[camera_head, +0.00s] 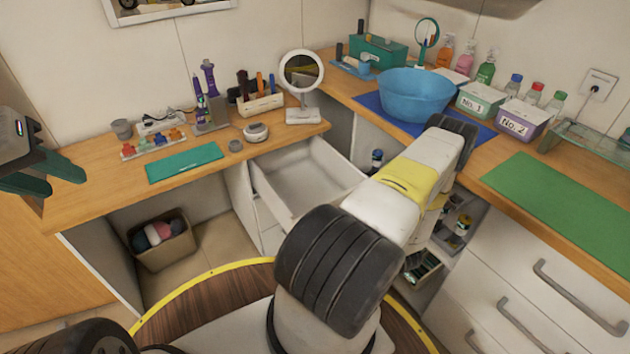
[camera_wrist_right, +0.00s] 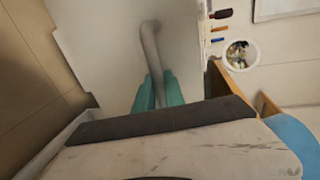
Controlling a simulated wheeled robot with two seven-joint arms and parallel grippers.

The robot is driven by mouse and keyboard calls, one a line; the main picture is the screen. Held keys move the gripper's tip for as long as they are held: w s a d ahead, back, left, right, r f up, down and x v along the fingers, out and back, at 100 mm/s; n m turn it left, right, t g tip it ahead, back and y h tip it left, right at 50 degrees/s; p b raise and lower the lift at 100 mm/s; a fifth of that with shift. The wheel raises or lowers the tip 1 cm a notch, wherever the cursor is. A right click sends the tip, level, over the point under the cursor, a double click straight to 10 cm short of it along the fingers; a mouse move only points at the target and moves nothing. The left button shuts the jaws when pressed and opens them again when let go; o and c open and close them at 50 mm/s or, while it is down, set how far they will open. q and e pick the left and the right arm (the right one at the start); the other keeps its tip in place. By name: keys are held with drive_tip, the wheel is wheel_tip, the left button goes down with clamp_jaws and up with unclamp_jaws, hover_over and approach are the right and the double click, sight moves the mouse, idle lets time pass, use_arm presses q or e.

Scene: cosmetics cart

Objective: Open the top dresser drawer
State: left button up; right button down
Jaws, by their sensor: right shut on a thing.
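The white top dresser drawer (camera_head: 300,178) stands pulled out under the wooden desktop in the head view, and its empty inside shows. My right arm crosses in front of it and hides part of its front and my right gripper. In the right wrist view my right gripper (camera_wrist_right: 158,92) has its teal fingers shut on the grey drawer handle (camera_wrist_right: 150,55). The white drawer front (camera_wrist_right: 105,45) lies behind the handle. My left gripper (camera_head: 45,175) is at the far left of the head view, open and empty, clear of the dresser.
A round mirror (camera_head: 301,73), a teal mat (camera_head: 184,162) and tools stand on the left desktop. A blue bowl (camera_head: 415,95) and bottles are on the right counter, with a green mat (camera_head: 565,205). A basket (camera_head: 160,245) sits under the left desk.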

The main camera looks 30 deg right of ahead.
drive_tip(key=shift+f+v, duration=0.2)
drive_tip(key=shift+v, duration=0.8)
drive_tip(key=shift+d, duration=0.1)
drive_tip(key=c, duration=1.4)
unclamp_jaws()
drive_tip(key=shift+c, duration=0.2)
drive_tip(key=v, duration=0.7)
drive_tip(key=shift+s, duration=0.35)
